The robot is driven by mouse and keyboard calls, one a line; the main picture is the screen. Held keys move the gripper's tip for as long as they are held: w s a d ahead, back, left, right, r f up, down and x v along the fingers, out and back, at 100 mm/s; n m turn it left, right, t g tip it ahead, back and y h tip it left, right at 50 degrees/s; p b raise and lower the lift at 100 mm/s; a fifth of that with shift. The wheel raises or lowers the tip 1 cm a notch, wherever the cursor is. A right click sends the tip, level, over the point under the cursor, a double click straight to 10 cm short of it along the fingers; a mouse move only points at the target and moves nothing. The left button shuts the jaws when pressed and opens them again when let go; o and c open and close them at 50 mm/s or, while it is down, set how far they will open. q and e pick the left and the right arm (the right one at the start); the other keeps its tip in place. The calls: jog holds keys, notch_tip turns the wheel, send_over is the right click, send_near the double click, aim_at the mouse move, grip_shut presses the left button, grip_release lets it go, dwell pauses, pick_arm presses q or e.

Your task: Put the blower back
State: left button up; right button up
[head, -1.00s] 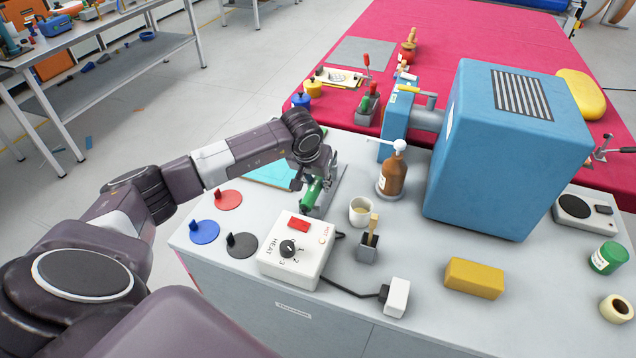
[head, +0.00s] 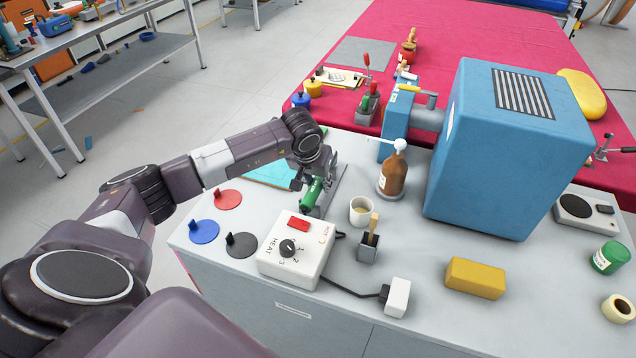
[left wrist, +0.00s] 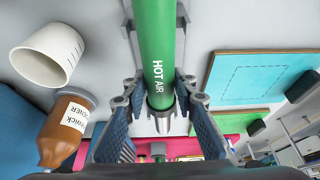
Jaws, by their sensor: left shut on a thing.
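The blower (head: 311,193) is a green cylinder lettered HOT AIR. It is at the left part of the grey worktop (head: 400,240), beside a grey plate or holder (head: 334,188). My left gripper (head: 316,176) is shut on the blower. In the left wrist view, the blower (left wrist: 158,40) lies between the two fingers of my left gripper (left wrist: 160,88), with grey metal parts behind it. Whether the blower touches the holder cannot be told. My right gripper is out of view.
A white HEAT control box (head: 296,248) stands in front of the blower. A white cup (head: 361,211), a brown pump bottle (head: 392,172) and a brush in a holder (head: 369,245) stand to the right. Red (head: 228,199), blue (head: 204,231) and black (head: 241,245) discs lie left.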

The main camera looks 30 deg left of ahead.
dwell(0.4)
pick_arm(q)
jog(key=o, duration=1.7)
jog(key=shift+f, duration=0.1)
jog(key=shift+r, duration=0.2)
jog(key=shift+r+p, duration=1.4)
jog(key=shift+r, duration=1.5)
